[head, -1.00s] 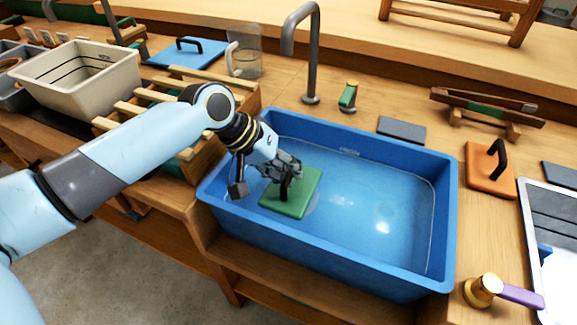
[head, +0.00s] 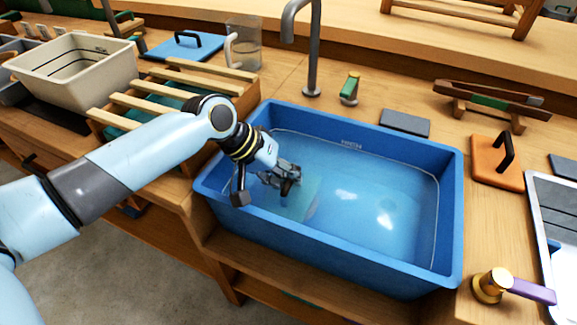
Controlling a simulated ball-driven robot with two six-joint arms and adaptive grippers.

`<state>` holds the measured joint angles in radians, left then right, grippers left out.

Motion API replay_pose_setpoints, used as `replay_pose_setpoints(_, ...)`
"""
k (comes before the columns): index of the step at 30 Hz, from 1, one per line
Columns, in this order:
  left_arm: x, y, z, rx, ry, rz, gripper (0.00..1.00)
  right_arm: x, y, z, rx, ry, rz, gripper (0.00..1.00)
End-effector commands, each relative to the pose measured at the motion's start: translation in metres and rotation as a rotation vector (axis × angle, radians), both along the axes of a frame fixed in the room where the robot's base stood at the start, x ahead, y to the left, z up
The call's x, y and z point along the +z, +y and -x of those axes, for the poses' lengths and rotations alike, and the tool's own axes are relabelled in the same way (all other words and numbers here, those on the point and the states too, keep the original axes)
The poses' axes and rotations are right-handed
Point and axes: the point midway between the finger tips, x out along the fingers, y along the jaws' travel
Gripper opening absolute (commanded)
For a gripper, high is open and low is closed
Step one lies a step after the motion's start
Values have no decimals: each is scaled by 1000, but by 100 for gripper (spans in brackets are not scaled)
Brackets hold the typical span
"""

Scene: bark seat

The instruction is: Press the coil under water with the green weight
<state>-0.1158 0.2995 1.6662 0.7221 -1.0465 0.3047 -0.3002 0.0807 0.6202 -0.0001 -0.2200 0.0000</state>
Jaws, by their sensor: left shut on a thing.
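The blue tub (head: 352,258) holds clear water (head: 370,180). The green weight (head: 302,198) is under the water in the left part of the tub and shows as a pale, blurred green plate. My left gripper (head: 284,186) is shut on the weight's handle, which is mostly hidden by the fingers. The fingers are low in the tub at the water. I cannot make out the coil; a faint pale edge shows beside the weight. My right gripper is out of view.
A grey tap (head: 312,50) stands behind the tub. A slatted rack (head: 165,92) and a cream bin (head: 75,72) are to the left. An orange weight (head: 495,162), a grey slab (head: 405,123) and a brass-and-purple tool (head: 495,287) lie to the right.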

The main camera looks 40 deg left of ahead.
Motion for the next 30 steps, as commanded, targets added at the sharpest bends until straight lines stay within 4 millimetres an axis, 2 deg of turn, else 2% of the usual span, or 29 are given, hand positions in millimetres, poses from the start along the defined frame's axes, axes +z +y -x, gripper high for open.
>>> replay_pose_setpoints(9,1,0,-1,0,-3,1,0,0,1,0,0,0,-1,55)
replay_pose_setpoints(10,1,0,-1,0,-3,1,15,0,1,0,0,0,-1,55)
replay_pose_setpoints(15,1,0,-1,1,-3,1,37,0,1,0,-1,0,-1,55)
replay_pose_setpoints(21,0,0,0,0,-1,1,38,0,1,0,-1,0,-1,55)
replay_pose_setpoints(26,0,0,0,1,2,0,59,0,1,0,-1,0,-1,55)
replay_pose_setpoints(30,0,0,0,1,0,0,61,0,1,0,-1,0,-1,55)
